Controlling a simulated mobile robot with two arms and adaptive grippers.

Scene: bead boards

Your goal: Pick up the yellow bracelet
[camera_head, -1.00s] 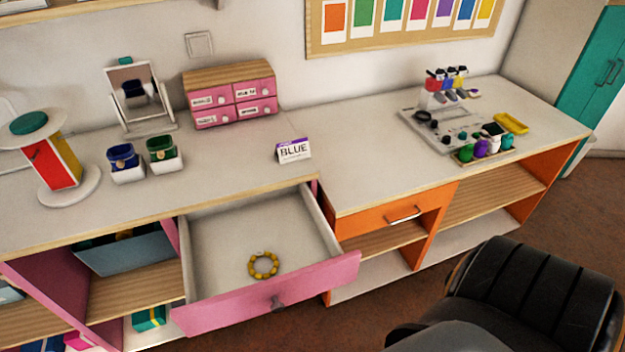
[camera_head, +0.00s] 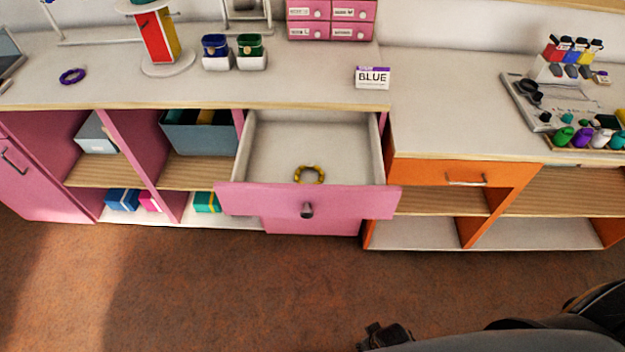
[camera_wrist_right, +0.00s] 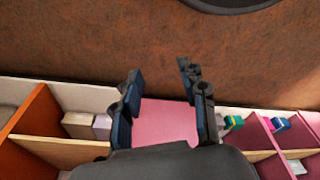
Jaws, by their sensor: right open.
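The yellow bracelet (camera_head: 309,175), a ring of beads, lies in the open pink drawer (camera_head: 309,201), close to its front panel. Its lower edge is partly hidden behind that panel in the head view. My right gripper (camera_head: 385,335) is low at the bottom edge of the head view, well in front of the drawer and apart from it. In the right wrist view my gripper (camera_wrist_right: 159,72) is open and empty, with a pink panel (camera_wrist_right: 165,122) behind its fingers. The bracelet does not show in the wrist view. My left gripper is not in view.
A BLUE sign (camera_head: 373,78) stands on the countertop (camera_head: 300,84) above the drawer. A purple bracelet (camera_head: 72,76) lies at the left. An orange drawer (camera_head: 465,174) is shut. Floor (camera_head: 220,290) before the drawer is clear.

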